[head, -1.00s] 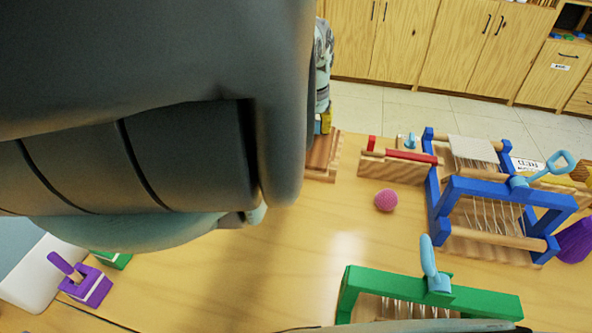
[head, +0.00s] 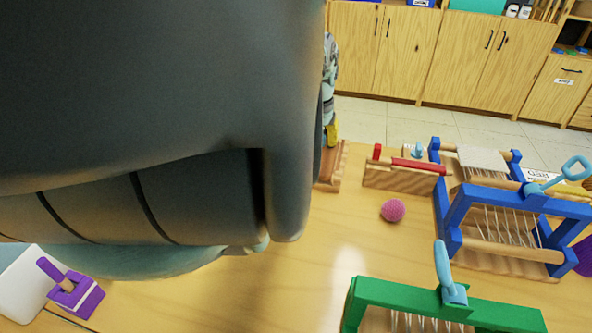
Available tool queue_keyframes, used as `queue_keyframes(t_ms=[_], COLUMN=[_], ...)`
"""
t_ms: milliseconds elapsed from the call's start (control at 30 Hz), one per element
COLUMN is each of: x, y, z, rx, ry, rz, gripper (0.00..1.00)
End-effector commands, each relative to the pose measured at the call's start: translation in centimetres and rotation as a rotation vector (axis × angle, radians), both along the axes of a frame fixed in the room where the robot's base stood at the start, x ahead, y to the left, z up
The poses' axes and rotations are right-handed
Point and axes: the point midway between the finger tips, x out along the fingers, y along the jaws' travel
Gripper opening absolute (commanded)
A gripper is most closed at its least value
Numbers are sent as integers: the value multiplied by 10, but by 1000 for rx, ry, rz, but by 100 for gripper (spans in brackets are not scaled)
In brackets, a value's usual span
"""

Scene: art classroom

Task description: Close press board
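My arm fills the left and middle of the head view. Part of my gripper (head: 331,95) shows just past the arm's right edge, grey and pale blue. A yellow piece (head: 331,132) is at its lower end. Right below it is a layered wooden board (head: 331,167) on the table, which may be the press board; its left part is hidden behind my arm. I cannot tell whether the gripper touches it, or whether the board is open. The fingertips are hidden.
On the table (head: 300,285) are a wooden block with a red bar (head: 405,176), a pink ball (head: 393,210), a blue frame (head: 465,205), a green frame (head: 400,293) and a purple block (head: 75,292). Cabinets (head: 380,50) stand behind. The table's middle is clear.

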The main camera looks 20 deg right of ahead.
Motion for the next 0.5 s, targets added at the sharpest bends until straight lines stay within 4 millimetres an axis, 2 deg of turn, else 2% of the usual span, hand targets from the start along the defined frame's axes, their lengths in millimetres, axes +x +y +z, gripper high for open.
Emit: queue_keyframes(t_ms=[33, 200, 500], x=[0, 0, 0], y=[0, 0, 0], z=[0, 0, 2], rx=[0, 0, 0], ry=[0, 1, 2], rz=[0, 0, 0], gripper=[57, 73, 73])
